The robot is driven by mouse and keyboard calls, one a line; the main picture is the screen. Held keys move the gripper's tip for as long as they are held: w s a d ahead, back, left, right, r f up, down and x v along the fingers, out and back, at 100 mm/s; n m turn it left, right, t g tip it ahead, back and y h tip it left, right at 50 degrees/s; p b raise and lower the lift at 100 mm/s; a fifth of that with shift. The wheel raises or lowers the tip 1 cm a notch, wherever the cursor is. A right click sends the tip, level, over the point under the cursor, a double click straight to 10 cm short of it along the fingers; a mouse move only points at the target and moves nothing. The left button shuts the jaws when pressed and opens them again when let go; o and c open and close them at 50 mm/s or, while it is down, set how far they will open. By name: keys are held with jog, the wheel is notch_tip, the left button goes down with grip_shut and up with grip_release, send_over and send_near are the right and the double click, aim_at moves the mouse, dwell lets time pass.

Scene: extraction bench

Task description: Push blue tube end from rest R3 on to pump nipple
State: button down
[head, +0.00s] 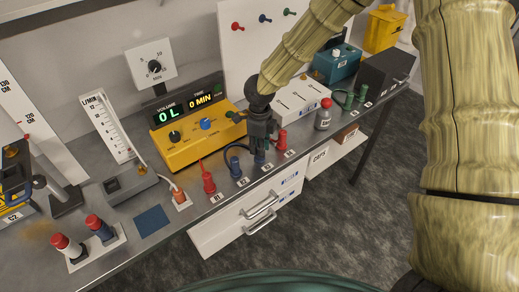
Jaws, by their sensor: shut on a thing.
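My gripper (261,148) points down at the front of the bench, right of the yellow pump. It is shut on the blue tube end (260,158), which shows just below the fingers at the rest labelled R3 (267,168). The fingers hide most of the tube end, and I cannot tell whether it is clear of the rest. The yellow pump (172,147) has a display reading 0 L and 0 MIN. I cannot make out its nipple for certain.
A white box (300,98) and a red-capped bottle (324,114) are to the right. A drawer (245,218) below is partly open.

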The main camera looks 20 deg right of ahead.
jog(key=shift+r+p, duration=2.15)
jog(key=shift+r, duration=0.4)
